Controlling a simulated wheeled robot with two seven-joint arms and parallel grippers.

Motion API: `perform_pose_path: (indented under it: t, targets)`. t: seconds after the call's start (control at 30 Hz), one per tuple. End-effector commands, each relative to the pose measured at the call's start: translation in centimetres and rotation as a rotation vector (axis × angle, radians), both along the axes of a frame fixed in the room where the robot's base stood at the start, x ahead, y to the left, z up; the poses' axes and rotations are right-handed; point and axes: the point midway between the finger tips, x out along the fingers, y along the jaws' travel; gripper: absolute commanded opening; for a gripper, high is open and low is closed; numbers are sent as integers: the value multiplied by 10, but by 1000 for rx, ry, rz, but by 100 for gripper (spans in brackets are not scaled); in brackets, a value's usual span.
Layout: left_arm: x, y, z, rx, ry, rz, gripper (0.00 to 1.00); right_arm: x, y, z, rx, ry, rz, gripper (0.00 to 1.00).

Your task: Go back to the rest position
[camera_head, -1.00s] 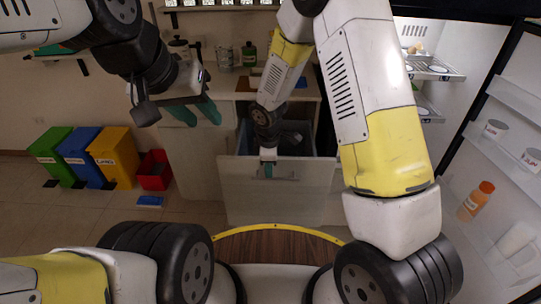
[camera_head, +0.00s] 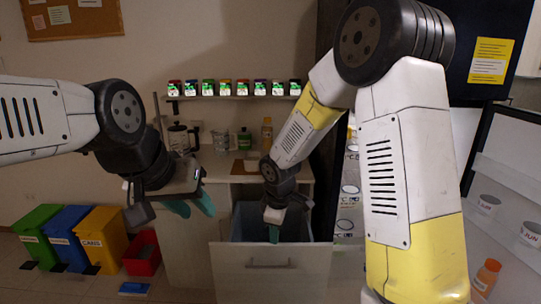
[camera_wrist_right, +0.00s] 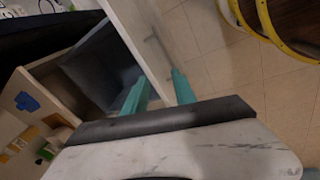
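My left gripper (camera_head: 191,208) hangs at the left in the head view, in front of the counter. Its two teal fingers are apart and nothing is between them. My right gripper (camera_head: 274,233) points down at the open drawer (camera_head: 230,262) in the head view, its fingertips about level with the front panel's top edge. In the right wrist view the right gripper's two teal fingers (camera_wrist_right: 160,92) are apart, with the panel's edge seen in the gap. Whether they touch the panel is unclear.
Spice dispensers (camera_head: 233,88) line a wall shelf. A counter (camera_head: 220,165) holds a French press, a glass jug and jars. An open fridge door (camera_head: 510,185) is at right. Green, blue and yellow bins (camera_head: 103,240) and a red bin (camera_head: 142,253) stand at left.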

Motion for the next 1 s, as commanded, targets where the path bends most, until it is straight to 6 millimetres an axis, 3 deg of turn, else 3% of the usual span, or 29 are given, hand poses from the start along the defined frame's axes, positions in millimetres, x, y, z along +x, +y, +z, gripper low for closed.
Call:
perform_pose_path:
  t: [0.03, 0.2, 0.5, 0.73, 1.0]
  targets:
    - [0, 0, 0, 0, 0, 0, 36, -4, -15, 28, 35, -24, -88, 33]
    - [0, 0, 0, 0, 0, 0, 36, -34, -56, 96, 152, -62, -369, 33]
    - [0, 0, 0, 0, 0, 0, 36, -116, -110, 180, 395, -109, -817, 33]
    - [0, 0, 0, 0, 0, 0, 36, -175, -126, 208, 564, -123, -1058, 33]
    - [0, 0, 0, 0, 0, 0, 36, -196, -128, 214, 631, -122, -1141, 33]
